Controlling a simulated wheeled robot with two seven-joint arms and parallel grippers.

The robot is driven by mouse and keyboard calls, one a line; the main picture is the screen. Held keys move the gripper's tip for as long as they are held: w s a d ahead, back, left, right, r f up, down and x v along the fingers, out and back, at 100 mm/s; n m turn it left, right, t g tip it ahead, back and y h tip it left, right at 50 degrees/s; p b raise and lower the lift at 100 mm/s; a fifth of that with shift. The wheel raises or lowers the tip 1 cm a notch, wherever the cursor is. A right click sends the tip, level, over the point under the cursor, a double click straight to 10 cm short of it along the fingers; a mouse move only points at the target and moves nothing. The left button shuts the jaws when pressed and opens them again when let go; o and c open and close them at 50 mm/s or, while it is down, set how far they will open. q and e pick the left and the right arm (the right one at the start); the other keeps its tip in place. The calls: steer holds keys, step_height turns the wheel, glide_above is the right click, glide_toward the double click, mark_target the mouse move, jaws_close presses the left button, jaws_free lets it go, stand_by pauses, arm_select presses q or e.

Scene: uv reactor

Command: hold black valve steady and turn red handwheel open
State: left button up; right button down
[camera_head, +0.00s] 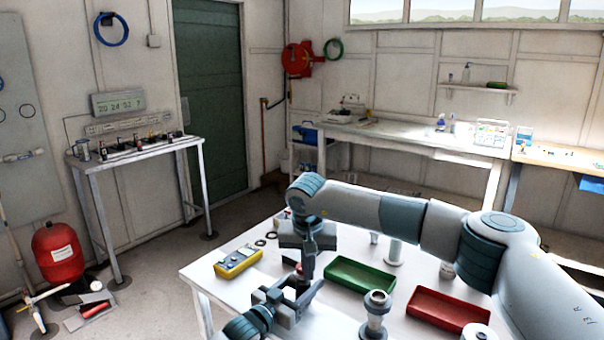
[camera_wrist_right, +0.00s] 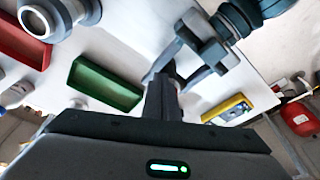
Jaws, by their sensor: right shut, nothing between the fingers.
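My right gripper (camera_head: 306,275) points down over the white table, its fingers together with nothing between them; its fingers also show in the right wrist view (camera_wrist_right: 163,95). My left gripper (camera_head: 288,295) reaches in from the lower left, low over the table, close to the right fingertips; it also shows in the right wrist view (camera_wrist_right: 205,52). Whether it grips anything is unclear. A small reddish patch (camera_head: 298,267) shows beside the right fingers, possibly part of the red handwheel. I cannot make out the black valve; the grippers cover that spot.
The white table (camera_head: 215,286) carries a yellow meter (camera_head: 237,262), a green tray (camera_head: 361,277), a red tray (camera_head: 447,309) and a metal flanged fitting (camera_head: 376,306) right of the grippers. A red tank (camera_head: 58,254) stands on the floor at left.

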steer(key=shift+s, duration=0.15)
steer(key=shift+r, duration=0.1)
steer(key=shift+w+v, duration=0.25)
steer(key=shift+v, duration=0.7)
steer(key=shift+w+v, duration=0.2)
steer(key=shift+v, duration=0.75)
steer(key=shift+w+v, duration=0.25)
steer(key=shift+v, duration=0.65)
steer(key=shift+r, duration=0.2)
steer(key=a, duration=0.2)
steer(key=a+r, duration=0.1)
steer(key=shift+w, duration=0.4)
steer(key=shift+f, duration=0.1)
steer(key=s+x, duration=0.1)
steer(key=x, duration=0.5)
steer(key=shift+s+f, duration=0.25)
steer(key=shift+f, duration=0.25)
steer(key=shift+a, duration=0.1)
